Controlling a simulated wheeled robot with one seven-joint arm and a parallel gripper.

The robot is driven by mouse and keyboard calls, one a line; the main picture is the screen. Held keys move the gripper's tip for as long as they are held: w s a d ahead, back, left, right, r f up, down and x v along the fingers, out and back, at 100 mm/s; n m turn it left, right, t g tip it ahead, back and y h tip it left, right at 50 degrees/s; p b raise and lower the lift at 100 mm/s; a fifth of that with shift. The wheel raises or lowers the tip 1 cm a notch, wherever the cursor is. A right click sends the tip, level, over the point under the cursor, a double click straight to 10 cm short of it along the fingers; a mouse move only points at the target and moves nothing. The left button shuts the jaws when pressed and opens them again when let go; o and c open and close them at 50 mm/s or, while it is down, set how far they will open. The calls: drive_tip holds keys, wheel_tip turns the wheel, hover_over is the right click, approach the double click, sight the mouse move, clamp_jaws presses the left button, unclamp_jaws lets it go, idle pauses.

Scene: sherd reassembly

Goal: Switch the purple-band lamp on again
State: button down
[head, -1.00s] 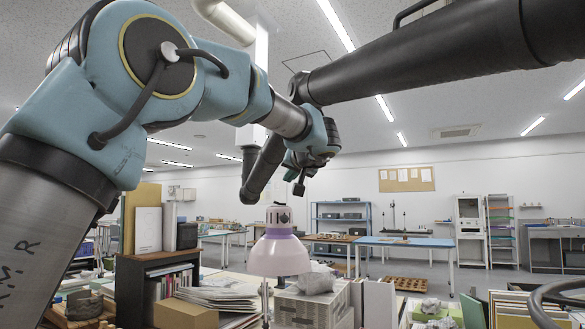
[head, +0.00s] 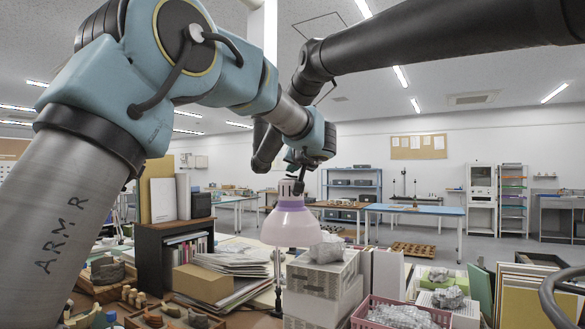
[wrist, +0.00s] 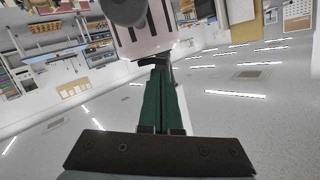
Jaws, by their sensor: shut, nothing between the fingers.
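The lamp with the purple band (head: 291,205) stands among boxes and papers in the head view. It has a pale cap with dark slots and a pinkish shade (head: 288,229); I cannot tell whether it is lit. In the wrist view its slotted cap (wrist: 150,42) fills the top middle, with a dark grey rounded part (wrist: 125,10) on it. My gripper (head: 298,187) is shut and empty, its tips at the lamp's cap. In the wrist view the green fingers (wrist: 165,64) end at the cap's edge; contact is unclear.
Patterned boxes (head: 320,283) stand right of the lamp, with a pink basket (head: 356,314) in front. A dark shelf (head: 150,258) and stacked papers (head: 232,262) are to the left. A blue-topped table (head: 414,209) stands behind, in open floor.

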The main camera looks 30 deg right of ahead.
drive_tip(key=f+b, duration=0.1)
drive_tip(key=b, duration=0.2)
drive_tip(key=shift+w+a+f+n, duration=0.1)
drive_tip(key=shift+a+f+n, duration=0.1)
drive_tip(key=shift+n, duration=0.1)
drive_tip(key=n+b, duration=0.1)
drive_tip(key=b, duration=0.3)
drive_tip(key=shift+a+f, duration=0.15)
drive_tip(key=shift+r, duration=0.35)
drive_tip(key=shift+h, duration=0.4)
drive_tip(key=shift+s+a, duration=0.1)
drive_tip(key=shift+s, duration=0.4)
drive_tip(key=b+v, duration=0.3)
drive_tip(key=v, duration=0.7)
drive_tip(key=shift+r+b, duration=0.3)
drive_tip(key=shift+b, duration=0.1)
drive_tip(key=shift+w, duration=0.15)
